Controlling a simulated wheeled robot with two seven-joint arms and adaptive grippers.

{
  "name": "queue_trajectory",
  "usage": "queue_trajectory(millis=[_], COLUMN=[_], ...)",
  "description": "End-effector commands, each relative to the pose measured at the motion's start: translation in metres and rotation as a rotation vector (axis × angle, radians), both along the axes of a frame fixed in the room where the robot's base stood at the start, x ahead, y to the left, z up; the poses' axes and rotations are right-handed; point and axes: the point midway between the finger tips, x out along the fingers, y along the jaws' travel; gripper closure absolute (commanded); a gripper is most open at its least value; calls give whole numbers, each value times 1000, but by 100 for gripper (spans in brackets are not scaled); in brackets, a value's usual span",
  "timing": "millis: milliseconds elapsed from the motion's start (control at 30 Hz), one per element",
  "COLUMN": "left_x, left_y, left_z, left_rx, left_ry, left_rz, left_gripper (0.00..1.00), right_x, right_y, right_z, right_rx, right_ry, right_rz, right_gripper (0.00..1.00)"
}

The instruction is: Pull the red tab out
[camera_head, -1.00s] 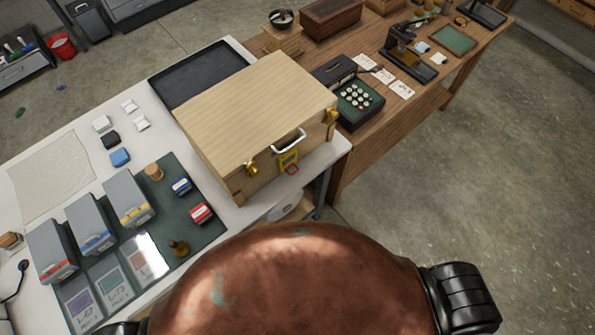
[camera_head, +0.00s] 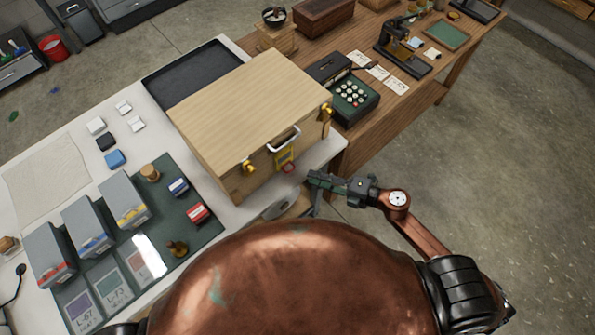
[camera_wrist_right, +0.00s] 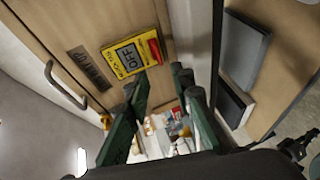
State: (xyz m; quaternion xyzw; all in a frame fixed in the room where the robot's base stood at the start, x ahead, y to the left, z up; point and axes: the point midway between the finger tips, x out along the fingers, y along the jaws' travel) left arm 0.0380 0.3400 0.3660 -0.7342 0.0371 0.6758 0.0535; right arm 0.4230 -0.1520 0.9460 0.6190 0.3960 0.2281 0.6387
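A wooden case (camera_head: 250,110) stands on the white table. A yellow unit (camera_head: 284,157) sits on its front below the handle, with the red tab (camera_head: 289,168) at its lower edge. My right gripper (camera_head: 315,186) is to the right of the tab in the head view, in front of the case. Its two fingers (camera_wrist_right: 161,88) are apart with nothing between them, and the tab is beyond their tips. My left gripper is not in view.
The case has a metal handle (camera_head: 284,139) and brass latches (camera_head: 247,167). A green mat (camera_head: 205,228) with grey boxes and stamps lies to the left. A wooden bench (camera_head: 345,140) with a keypad device (camera_head: 352,98) adjoins at the right. Open floor lies right of my arm.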

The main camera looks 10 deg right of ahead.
Motion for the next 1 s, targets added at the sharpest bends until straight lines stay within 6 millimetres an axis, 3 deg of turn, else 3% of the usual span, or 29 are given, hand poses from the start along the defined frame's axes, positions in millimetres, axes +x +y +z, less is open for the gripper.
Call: queue_trajectory(millis=[500,867,1000], left_x=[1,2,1], left_y=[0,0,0], left_z=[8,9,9], left_rx=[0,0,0], left_ry=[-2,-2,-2], left_rz=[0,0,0], left_gripper=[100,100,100], right_x=[41,45,45], right_y=[53,58,57], right_z=[-15,-17,-17], right_rx=[2,2,2], right_ry=[0,0,0], right_rz=[-3,-4,-4], right_gripper=[78,78,87])
